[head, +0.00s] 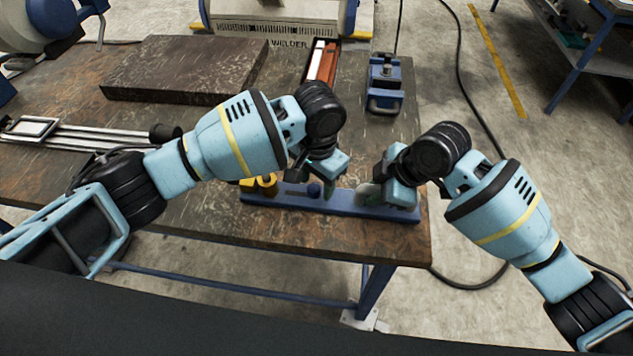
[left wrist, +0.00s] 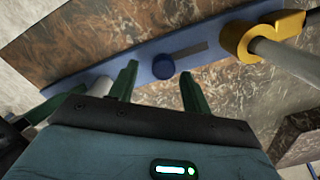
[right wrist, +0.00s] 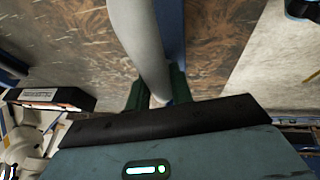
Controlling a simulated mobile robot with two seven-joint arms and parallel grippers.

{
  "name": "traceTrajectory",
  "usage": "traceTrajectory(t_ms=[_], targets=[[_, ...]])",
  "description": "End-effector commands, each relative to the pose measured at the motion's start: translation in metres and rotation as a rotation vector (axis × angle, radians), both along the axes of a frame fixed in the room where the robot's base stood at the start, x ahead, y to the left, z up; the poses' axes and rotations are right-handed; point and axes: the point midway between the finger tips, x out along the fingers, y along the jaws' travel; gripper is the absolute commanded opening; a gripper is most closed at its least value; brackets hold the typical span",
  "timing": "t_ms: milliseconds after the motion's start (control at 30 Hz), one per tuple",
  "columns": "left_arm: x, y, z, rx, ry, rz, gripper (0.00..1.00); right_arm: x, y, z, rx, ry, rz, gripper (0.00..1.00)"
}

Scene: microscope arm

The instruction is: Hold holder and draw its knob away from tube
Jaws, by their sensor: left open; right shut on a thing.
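The holder is a long blue bar (head: 285,201) lying along the table's front edge; it also shows in the left wrist view (left wrist: 100,72). Its round blue knob (left wrist: 163,67) sits at one end of a dark slot. A yellow clamp (left wrist: 243,40) at one end of the bar surrounds a grey tube (left wrist: 285,62). My left gripper (left wrist: 160,88) is open, its fingers either side of the knob in that view; contact cannot be told. My right gripper (right wrist: 158,92) is shut on the holder's thick grey curved handle (right wrist: 140,40), at the bar's other end.
The worn brown table (head: 205,215) carries a dark flat block (head: 180,68), a red-and-white box (head: 322,62) and a blue vise-like tool (head: 385,80) behind my grippers. Metal bars (head: 95,135) lie to the left. The table's front edge is close to the holder.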

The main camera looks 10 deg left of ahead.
Motion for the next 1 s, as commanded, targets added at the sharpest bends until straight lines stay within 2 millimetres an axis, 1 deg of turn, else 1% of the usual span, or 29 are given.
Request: traceTrajectory(t_ms=[33, 300, 500, 600, 700, 1000], targets=[[0.001, -0.001, 0.009, -0.002, -0.005, -0.001, 0.49, 0.001, 0.001, 0.003, 0.004, -0.006, -0.001, 0.0], [0.0, -0.002, 0.062, -0.002, -0.005, -0.001, 0.49, 0.002, 0.0, 0.003, 0.004, -0.006, -0.001, 0.0], [-0.001, -0.003, 0.094, -0.004, -0.004, -0.002, 0.49, 0.001, 0.0, 0.003, 0.004, -0.006, -0.001, 0.0], [-0.001, -0.003, 0.103, -0.002, -0.002, -0.002, 0.49, 0.001, 0.0, 0.003, 0.004, -0.006, -0.001, 0.0], [-0.001, -0.003, 0.108, -0.002, -0.002, -0.002, 0.49, 0.001, 0.0, 0.003, 0.004, -0.006, -0.001, 0.0], [-0.002, -0.003, 0.11, -0.002, -0.001, -0.001, 0.49, 0.001, 0.001, 0.003, 0.004, -0.006, -0.001, 0.0]])
